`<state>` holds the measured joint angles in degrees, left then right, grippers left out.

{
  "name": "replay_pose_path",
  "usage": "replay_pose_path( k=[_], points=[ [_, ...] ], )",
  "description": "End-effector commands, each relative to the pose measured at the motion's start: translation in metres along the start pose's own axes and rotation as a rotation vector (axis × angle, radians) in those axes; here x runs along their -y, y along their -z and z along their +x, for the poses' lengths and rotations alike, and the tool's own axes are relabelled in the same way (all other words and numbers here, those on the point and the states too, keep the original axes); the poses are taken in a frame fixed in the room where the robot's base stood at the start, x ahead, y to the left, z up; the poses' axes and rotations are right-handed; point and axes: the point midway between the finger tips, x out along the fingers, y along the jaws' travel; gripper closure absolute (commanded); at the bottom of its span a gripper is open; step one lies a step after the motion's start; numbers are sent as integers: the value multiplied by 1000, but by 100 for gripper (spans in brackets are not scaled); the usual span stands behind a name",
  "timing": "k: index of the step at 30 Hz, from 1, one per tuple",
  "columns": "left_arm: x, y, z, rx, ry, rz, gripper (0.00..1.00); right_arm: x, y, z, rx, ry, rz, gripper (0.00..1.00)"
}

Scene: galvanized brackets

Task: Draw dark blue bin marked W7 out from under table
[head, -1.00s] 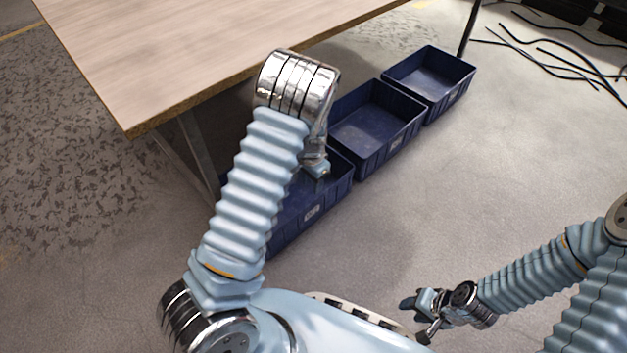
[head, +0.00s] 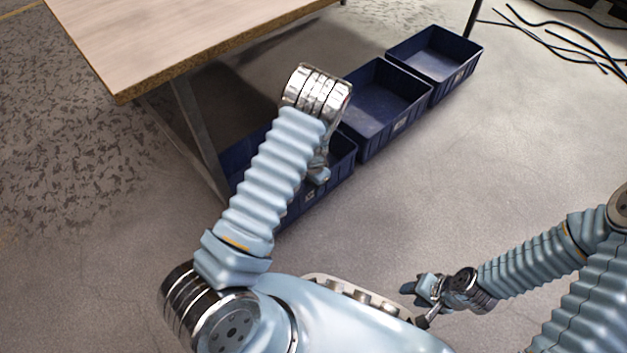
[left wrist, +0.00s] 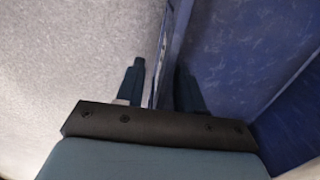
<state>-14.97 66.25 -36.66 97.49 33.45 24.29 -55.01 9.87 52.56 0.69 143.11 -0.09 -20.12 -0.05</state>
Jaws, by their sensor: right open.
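Three dark blue bins stand in a row on the floor by the table (head: 200,45): a near bin (head: 335,182), a middle bin (head: 372,140) and a far bin (head: 457,82). The near and middle bins have small pale labels whose marks are too small to read. My left gripper (head: 318,174) is down at the near bin, partly hidden by its own wrist. In the left wrist view its fingers (left wrist: 160,85) stand on either side of the bin's wall (left wrist: 162,45); whether they press on it is unclear. My right gripper (head: 416,305) is open and empty, away from the bins.
A metal table leg (head: 200,135) stands beside the near bin's left end. Black cables (head: 555,40) lie on the floor at the upper right. The concrete floor in front of the bins is clear.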

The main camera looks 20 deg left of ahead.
Motion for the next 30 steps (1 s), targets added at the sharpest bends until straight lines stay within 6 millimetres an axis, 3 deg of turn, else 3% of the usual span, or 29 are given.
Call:
replay_pose_path(
  k=[12,20,30],
  points=[
    [0,0,8,0,0,0,63,-1,0,2,-1,0,0,57],
    [0,0,8,1,0,0,100,-1,0,2,0,0,0,57],
    [0,0,7,0,0,0,100,-1,0,2,0,0,0,57]
  ],
)
